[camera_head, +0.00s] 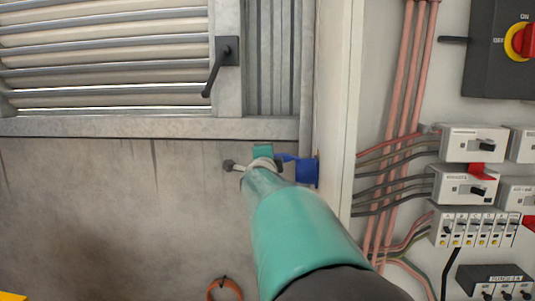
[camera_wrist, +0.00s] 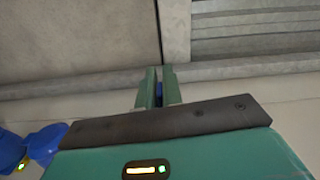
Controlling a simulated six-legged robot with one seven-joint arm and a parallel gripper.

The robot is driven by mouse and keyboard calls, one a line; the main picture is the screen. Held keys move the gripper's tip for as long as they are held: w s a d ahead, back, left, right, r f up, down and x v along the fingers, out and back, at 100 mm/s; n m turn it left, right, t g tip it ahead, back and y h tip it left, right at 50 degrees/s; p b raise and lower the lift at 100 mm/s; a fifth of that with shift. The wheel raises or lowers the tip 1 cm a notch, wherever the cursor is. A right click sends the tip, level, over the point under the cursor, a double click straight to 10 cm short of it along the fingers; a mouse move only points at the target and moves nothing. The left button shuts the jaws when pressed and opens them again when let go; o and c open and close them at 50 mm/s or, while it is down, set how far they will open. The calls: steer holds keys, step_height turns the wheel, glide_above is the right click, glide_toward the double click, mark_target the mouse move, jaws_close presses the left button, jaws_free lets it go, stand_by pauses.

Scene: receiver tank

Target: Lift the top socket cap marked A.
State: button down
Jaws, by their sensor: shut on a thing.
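My gripper (camera_head: 263,153) reaches up to a blue socket (camera_head: 306,171) on the side edge of the pale electrical cabinet. A thin blue part, seemingly the socket's cap (camera_head: 287,158), extends left from it to my gripper. In the wrist view my gripper (camera_wrist: 159,76) has its two green fingers close together, with a sliver of blue (camera_wrist: 158,93) between them. This looks like the cap's edge. I cannot read a letter A on it. Another blue socket (camera_wrist: 44,143) with a yellow mark shows at the lower left of the wrist view. My arm hides what lies below in the head view.
The cabinet holds pink conduits (camera_head: 403,120), breakers (camera_head: 470,143) and a red-yellow switch (camera_head: 520,41) at right. A louvred shutter (camera_head: 110,60) with a black handle (camera_head: 218,70) is upper left. An orange ring (camera_head: 224,289) hangs low. The grey wall (camera_head: 90,200) is mostly bare.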

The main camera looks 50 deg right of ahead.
steer(key=shift+f+n, duration=0.2)
steer(key=shift+n, duration=0.3)
steer(key=shift+d, duration=0.1)
steer(key=c, duration=1.6)
jaws_free()
steer(key=shift+f, duration=0.1)
steer(key=shift+s, duration=0.1)
steer(key=v, duration=1.3)
steer(key=shift+a, duration=0.4)
steer(key=shift+s, duration=0.15)
